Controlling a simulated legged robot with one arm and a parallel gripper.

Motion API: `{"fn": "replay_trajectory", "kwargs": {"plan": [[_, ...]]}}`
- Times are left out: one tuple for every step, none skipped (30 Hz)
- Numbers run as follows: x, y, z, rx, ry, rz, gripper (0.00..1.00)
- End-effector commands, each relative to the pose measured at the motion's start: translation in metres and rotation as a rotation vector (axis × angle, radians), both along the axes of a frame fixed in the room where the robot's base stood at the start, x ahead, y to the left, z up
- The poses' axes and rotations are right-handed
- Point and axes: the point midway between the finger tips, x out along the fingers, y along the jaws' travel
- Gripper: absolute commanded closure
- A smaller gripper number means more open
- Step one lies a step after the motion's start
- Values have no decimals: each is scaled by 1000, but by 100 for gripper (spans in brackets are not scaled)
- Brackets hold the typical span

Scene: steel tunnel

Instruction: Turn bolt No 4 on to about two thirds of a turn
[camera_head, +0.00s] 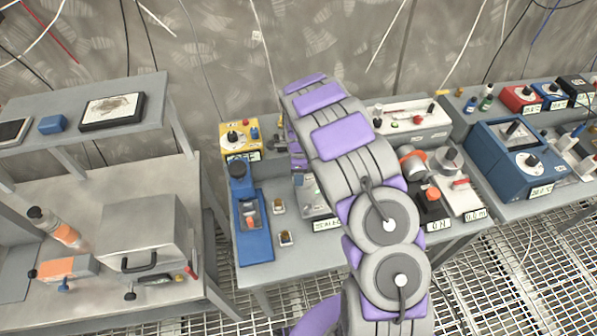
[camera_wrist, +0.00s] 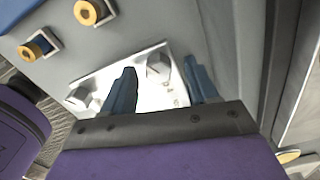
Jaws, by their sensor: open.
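In the wrist view a pale metal plate (camera_wrist: 125,83) carries grey bolts. One bolt (camera_wrist: 159,68) appears between my fingertips at the plate's far edge; another bolt (camera_wrist: 78,97) is to the left. I cannot read which one is No 4. My gripper (camera_wrist: 160,66) is open, with its two blue fingers on either side of the first bolt in the picture. I cannot tell whether they touch it. In the head view the plate (camera_head: 310,196) is mostly hidden behind my arm, and my gripper's fingers are not clearly seen.
Two small brass-coloured pieces in square holders (camera_wrist: 88,12) (camera_wrist: 38,47) lie beside the plate. In the head view a blue device (camera_head: 251,225) stands left of the plate, a yellow box (camera_head: 240,138) behind it. An orange-topped device (camera_head: 411,162) stands right of my arm.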

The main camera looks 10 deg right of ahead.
Motion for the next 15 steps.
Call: {"fn": "replay_trajectory", "kwargs": {"plan": [[1,0,5,0,-2,0,42],[1,0,9,0,-2,0,42],[1,0,15,-1,-4,0,42],[1,0,20,0,-5,0,42],[2,0,26,-1,-7,0,42],[2,0,35,-1,-9,0,42],[2,0,41,-1,-9,0,42],[2,0,48,-1,-8,0,42],[1,0,57,0,-5,0,42],[1,1,63,0,-4,0,42],[2,1,70,0,-5,0,42],[2,1,79,-1,-7,0,42],[2,0,86,-1,-8,0,42],[2,1,93,-1,-7,0,42],[2,1,102,0,-5,0,42]]}}
